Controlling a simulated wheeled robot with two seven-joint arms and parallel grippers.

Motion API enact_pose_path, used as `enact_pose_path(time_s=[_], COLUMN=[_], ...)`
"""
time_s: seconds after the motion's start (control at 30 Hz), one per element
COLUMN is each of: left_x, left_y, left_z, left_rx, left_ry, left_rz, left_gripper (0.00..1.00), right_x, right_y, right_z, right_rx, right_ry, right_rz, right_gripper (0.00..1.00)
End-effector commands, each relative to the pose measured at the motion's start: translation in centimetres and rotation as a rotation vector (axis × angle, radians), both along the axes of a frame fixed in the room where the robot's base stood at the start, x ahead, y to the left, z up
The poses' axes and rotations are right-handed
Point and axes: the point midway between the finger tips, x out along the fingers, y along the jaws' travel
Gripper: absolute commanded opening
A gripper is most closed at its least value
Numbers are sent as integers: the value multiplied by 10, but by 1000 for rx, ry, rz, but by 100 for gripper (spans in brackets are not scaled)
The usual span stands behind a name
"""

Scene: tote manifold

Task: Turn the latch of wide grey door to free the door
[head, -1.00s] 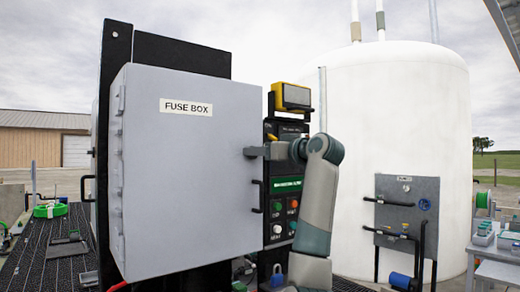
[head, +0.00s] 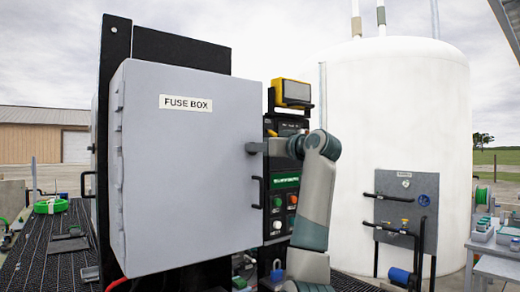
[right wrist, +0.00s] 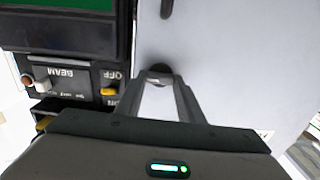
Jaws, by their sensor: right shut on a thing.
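The wide grey door (head: 185,190) labelled FUSE BOX fills the left middle of the head view and looks closed. Its latch (right wrist: 160,70) is a small dark knob near the door's edge in the right wrist view. My right gripper (head: 253,147) reaches the door's right edge from the right, above the black door handle (head: 257,192). In the right wrist view, the fingers of my right gripper (right wrist: 160,80) are closed around the latch, hiding part of it. How far the latch is turned cannot be told. My left gripper is not in view.
A control panel (head: 283,182) with a green strip and buttons stands just right of the door, close behind my right arm. A yellow-framed box (head: 293,93) sits above it. A white tank (head: 400,120) with a grey panel (head: 407,220) stands further right.

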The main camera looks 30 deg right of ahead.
Motion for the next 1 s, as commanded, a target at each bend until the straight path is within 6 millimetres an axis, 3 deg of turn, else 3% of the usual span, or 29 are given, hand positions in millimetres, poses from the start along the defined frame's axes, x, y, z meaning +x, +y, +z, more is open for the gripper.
enact_pose_path(time_s=[0.37, 1.0], left_x=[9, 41], left_y=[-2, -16], left_z=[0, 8], left_rx=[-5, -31], left_ry=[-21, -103], left_rz=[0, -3], left_gripper=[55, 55], right_x=[0, 1], right_y=[-1, -2], right_z=[-1, -2], right_rx=[170, 754], right_ry=[13, 60], right_rz=[0, 1], right_gripper=[12, 12])
